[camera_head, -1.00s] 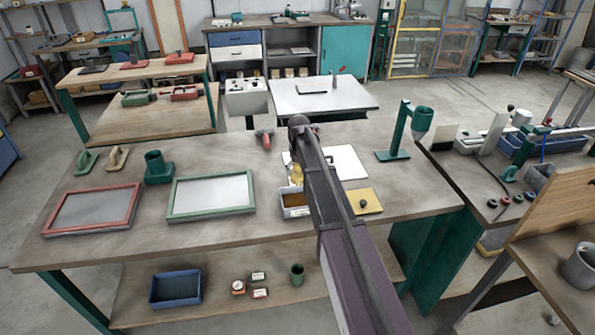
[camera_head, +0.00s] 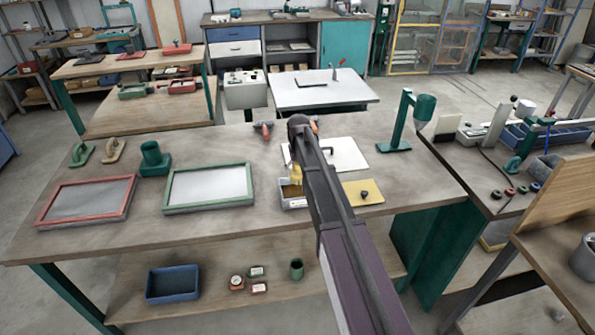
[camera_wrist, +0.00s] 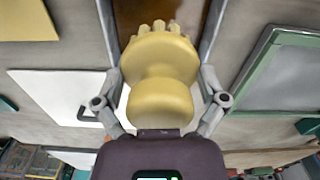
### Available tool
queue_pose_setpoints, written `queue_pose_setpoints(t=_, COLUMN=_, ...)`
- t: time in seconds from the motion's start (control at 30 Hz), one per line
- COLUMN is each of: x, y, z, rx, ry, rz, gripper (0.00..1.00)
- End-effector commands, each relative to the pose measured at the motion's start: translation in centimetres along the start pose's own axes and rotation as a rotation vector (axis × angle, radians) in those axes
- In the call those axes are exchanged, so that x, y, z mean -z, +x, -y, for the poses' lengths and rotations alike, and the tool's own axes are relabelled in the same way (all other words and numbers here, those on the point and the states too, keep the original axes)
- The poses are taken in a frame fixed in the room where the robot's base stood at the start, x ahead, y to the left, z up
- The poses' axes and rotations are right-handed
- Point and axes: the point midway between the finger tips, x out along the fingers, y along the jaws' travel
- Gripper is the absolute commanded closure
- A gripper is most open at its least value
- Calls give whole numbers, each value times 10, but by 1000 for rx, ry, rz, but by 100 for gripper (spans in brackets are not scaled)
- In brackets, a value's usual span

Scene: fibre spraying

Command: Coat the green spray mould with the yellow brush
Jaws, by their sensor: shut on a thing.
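My gripper (camera_wrist: 160,82) is shut on the yellow brush (camera_wrist: 163,55), with a finger on each side of it in the wrist view. The brush's knobbed end points away from my wrist, toward a small tray with brown contents (camera_wrist: 180,17). In the head view the brush (camera_head: 295,172) shows partly behind my arm, over or at the back of that small tray (camera_head: 293,203); contact cannot be told. The green spray mould (camera_head: 209,205), a green frame with a pale grey panel, lies flat left of the tray. Its frame also shows at the right of the wrist view (camera_wrist: 262,60).
A red-framed panel (camera_head: 87,198) lies left of the mould. A green cup-like holder (camera_head: 152,160) and two hand floats stand behind. A white board (camera_head: 347,155), a yellow plate with a knob (camera_head: 362,198) and a tall green stand (camera_head: 398,130) are to the right. Bare bench lies before the mould.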

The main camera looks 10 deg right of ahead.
Motion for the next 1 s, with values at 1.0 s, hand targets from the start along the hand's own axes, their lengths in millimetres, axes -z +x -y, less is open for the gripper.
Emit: queue_pose_setpoints(t=1.0, x=0, y=71, z=1, rx=0, ry=-2, rz=0, gripper=47)
